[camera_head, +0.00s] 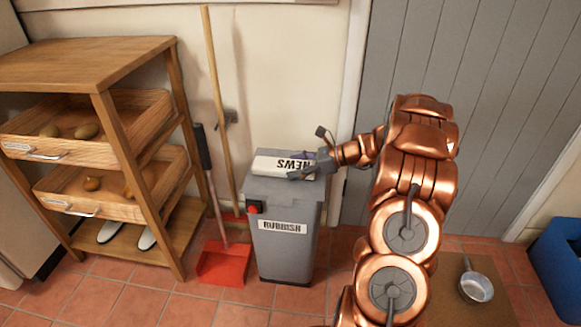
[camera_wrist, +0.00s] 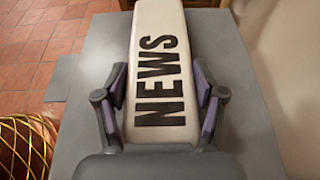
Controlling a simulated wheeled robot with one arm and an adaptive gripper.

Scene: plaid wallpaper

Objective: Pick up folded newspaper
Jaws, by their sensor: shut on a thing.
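The folded newspaper (camera_head: 275,164) is pale with "NEWS" in black letters. It lies on the grey lid of the rubbish bin (camera_head: 283,236). In the wrist view the newspaper (camera_wrist: 158,45) runs lengthwise between the fingers, with its near end at my gripper (camera_wrist: 160,100). A finger is against each long side, and my gripper is shut on it. In the head view my gripper (camera_head: 308,160) reaches the newspaper from the right. I cannot tell whether the newspaper is lifted off the lid. Part of it is hidden by my gripper.
A wooden shelf (camera_head: 85,60) with trays stands at the left. A broom (camera_head: 216,100) and a red dustpan (camera_head: 224,265) are just left of the bin. A metal pan (camera_head: 476,286) lies at the lower right, near a blue crate (camera_head: 560,262). A grey door is behind.

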